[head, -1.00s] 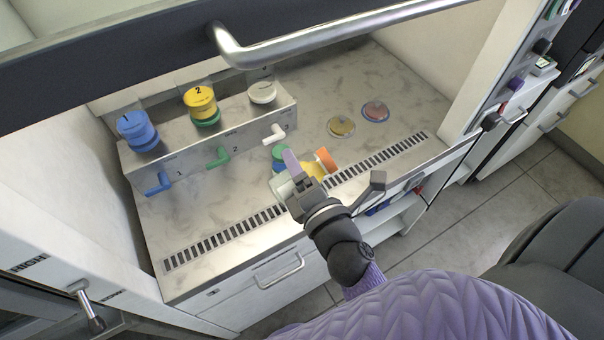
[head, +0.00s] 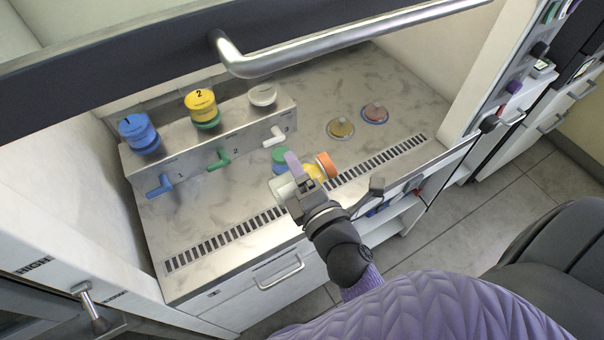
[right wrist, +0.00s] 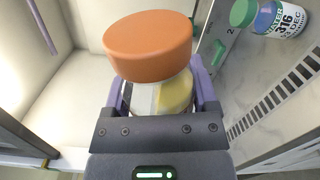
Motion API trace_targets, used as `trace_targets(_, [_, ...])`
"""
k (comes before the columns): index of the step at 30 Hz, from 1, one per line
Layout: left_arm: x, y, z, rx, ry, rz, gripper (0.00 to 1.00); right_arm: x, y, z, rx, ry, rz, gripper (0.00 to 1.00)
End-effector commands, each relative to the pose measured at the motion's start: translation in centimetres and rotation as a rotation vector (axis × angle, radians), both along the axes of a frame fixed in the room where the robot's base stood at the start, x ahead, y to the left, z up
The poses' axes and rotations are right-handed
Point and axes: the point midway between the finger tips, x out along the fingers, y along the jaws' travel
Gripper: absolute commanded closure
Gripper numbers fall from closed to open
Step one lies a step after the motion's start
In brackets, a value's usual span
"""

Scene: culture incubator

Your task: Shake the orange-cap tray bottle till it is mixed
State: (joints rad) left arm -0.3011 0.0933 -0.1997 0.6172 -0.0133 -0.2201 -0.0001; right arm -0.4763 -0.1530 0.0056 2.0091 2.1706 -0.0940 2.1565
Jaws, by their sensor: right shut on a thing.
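My right gripper (head: 301,177) is shut on the orange-cap bottle (head: 316,172), above the front part of the worktop. The bottle is tilted well over in the head view, its orange cap to the right and its pale base to the left of the fingers. In the right wrist view the orange-cap bottle (right wrist: 160,95) sits between the purple fingers (right wrist: 163,92). Its body shows a whitish part and a yellow part; the rest is hidden by the cap and gripper. My left gripper is not in view.
A green-capped bottle (head: 280,157) stands on the worktop just behind the held one; its label shows in the right wrist view (right wrist: 284,18). Two dishes (head: 341,129) (head: 375,113) lie to the right. A valve shelf (head: 240,122) stands behind. A handled sash (head: 230,52) crosses above.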

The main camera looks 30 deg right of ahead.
Motion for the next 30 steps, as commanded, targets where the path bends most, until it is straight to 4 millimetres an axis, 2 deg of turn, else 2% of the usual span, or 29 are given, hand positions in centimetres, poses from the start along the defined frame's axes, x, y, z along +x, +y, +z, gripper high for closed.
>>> trace_targets(3, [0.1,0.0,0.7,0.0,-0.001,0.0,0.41,0.0,0.0,0.2,0.173,-0.001,0.0,0.72])
trace_targets(5, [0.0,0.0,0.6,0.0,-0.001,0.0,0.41,0.1,0.0,0.1,0.166,-0.002,-0.001,0.72])
trace_targets(8, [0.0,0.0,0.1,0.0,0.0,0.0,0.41,0.1,0.0,0.0,-0.012,-0.004,-0.002,0.72])
trace_targets(11, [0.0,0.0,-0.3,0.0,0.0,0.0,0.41,0.1,0.1,-0.1,-0.264,-0.004,-0.002,0.72])
trace_targets(18, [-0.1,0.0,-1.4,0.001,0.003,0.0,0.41,0.0,0.1,-0.1,-1.018,-0.002,0.0,0.72])
trace_targets(21, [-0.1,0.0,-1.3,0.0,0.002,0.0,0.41,0.0,0.1,0.0,-1.246,-0.001,0.001,0.72])
trace_targets(24, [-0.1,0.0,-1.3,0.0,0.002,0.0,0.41,0.0,0.1,0.0,-1.327,-0.001,0.001,0.72])
trace_targets(29, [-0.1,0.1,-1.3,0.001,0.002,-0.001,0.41,0.0,0.0,0.0,-1.325,-0.001,0.0,0.72])
trace_targets(30, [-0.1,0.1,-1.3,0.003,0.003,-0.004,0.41,0.2,0.0,0.9,-1.315,-0.012,-0.019,0.72])
